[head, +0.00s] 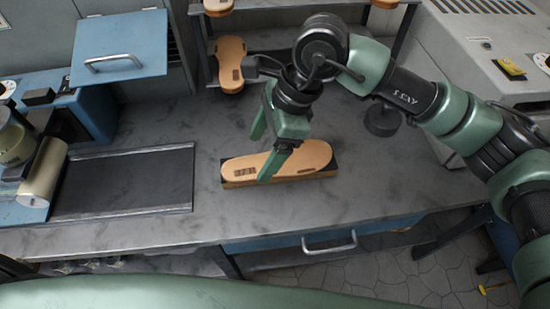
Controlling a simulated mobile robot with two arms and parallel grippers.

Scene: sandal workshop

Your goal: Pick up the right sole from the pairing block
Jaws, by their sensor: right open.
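A tan sole (305,156) with dark markings lies flat on the low pairing block (331,166) on the grey bench. The block shows as a dark edge and a light wooden side. I cannot tell whether a second sole lies there. My right gripper (261,159) is open, pointing down at the sole's left half. One green finger is on the far side of the sole and the other crosses in front of it, hiding part of it. I cannot tell whether either touches it. My left gripper is not in view.
A machine with a metal roller (43,172) and a dark belt (125,182) takes up the left of the bench. A rack behind holds more tan soles (230,62). A dark round object (382,121) stands right of the block. The bench front is clear.

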